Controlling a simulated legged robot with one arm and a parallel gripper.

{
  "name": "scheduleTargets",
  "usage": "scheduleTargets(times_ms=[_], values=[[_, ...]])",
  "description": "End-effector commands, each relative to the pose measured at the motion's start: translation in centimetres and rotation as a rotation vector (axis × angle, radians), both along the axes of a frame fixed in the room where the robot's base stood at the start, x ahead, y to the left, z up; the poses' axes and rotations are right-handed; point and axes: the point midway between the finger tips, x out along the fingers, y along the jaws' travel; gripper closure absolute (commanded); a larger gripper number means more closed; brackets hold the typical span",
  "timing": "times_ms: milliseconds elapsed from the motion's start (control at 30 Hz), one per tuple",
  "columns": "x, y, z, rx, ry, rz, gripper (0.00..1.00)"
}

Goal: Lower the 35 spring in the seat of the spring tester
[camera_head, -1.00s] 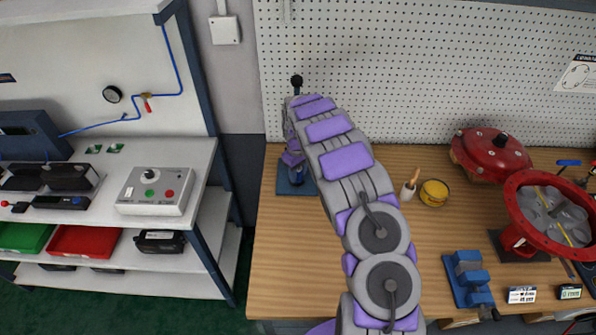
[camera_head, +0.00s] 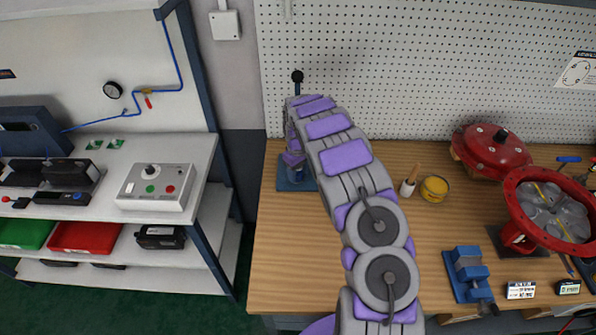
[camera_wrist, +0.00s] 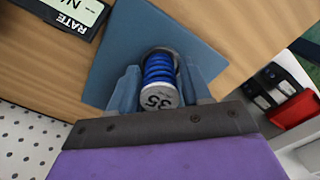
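The 35 spring (camera_wrist: 158,75) is a blue coil with a pale end cap marked 35, facing the wrist camera. My gripper (camera_wrist: 160,88) has its two blue-grey fingers on either side of the spring, and it looks shut on it. The spring's far end is at a round grey ring, the seat (camera_wrist: 163,52), on the spring tester's blue base plate (camera_wrist: 112,62). I cannot tell whether that end rests in the seat. In the head view, the tester's base plate (camera_head: 284,186) stands at the bench's back left; my arm hides the spring there.
A black knob (camera_head: 297,77) tops the tester. A display marked RATE (camera_wrist: 75,15) sits beside the plate. To the right are a brush cup (camera_head: 407,189), a yellow tin (camera_head: 434,188), a blue vise (camera_head: 469,273) and red actuator parts (camera_head: 492,151). The bench's front left is clear.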

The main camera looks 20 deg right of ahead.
Motion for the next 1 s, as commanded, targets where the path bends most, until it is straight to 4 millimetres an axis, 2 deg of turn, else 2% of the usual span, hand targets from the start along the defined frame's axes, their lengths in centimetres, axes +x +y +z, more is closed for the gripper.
scheduleTargets(times_ms=[33, 133, 400, 533, 667, 1000], values=[[0.0, 0.1, -0.2, 0.001, 0.003, 0.001, 0.42], [0.0, 0.1, -0.2, 0.001, 0.003, 0.001, 0.33], [0.1, 0.0, -0.2, 0.001, 0.001, 0.001, 0.33], [0.2, 0.0, 0.6, -0.001, -0.001, 0.001, 0.33], [0.3, 0.0, 3.0, -0.003, -0.009, 0.0, 0.33], [0.2, 0.1, 10.7, -0.004, -0.009, 0.001, 0.33]])
